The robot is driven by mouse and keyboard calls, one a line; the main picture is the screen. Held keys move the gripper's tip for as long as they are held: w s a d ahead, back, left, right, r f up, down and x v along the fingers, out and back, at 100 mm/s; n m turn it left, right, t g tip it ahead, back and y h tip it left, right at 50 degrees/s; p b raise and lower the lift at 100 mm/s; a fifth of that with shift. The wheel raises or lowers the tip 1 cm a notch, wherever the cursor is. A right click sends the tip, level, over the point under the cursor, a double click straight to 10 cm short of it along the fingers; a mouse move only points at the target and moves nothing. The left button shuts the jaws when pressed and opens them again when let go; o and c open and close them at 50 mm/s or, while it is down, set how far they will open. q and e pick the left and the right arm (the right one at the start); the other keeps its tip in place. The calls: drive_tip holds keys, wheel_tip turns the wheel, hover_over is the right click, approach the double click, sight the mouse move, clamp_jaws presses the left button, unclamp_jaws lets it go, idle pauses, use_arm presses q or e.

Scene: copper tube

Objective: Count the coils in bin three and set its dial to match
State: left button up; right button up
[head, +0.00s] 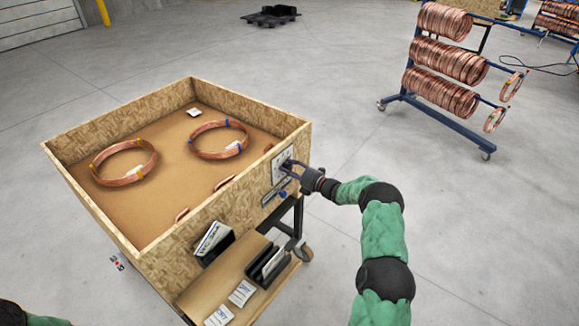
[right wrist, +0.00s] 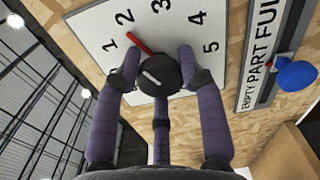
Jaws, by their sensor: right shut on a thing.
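The wooden bin (head: 80,182) holds two copper coils in plain sight, one with yellow ties (head: 124,162) and one with blue ties (head: 218,139). Small copper arcs show at the near wall, at the right (head: 224,183) and lower down (head: 181,214); the wall hides the rest of them. The white dial plate (right wrist: 97,24) is on the bin's outer side and reads 1 to 5. Its red pointer (right wrist: 141,44) points between 1 and 2, nearer 2. My right gripper (right wrist: 158,78) is shut on the black dial knob (right wrist: 153,80). My left gripper is out of view.
A slider plate marked EMPTY PART FULL (right wrist: 266,62) with a blue knob (right wrist: 297,75) is beside the dial. A lower shelf (head: 205,288) carries a black holder (head: 268,264) and cards. A coil rack (head: 437,112) stands back right. Floor around is mostly clear.

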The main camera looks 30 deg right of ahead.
drive_tip(key=shift+d+r+m, duration=0.1)
drive_tip(key=shift+r+m, duration=0.05)
drive_tip(key=shift+m, duration=0.55)
drive_tip(key=shift+p, duration=0.3)
drive_tip(key=o, duration=1.2)
drive_tip(key=shift+c, duration=0.2)
drive_tip(key=v, duration=1.2)
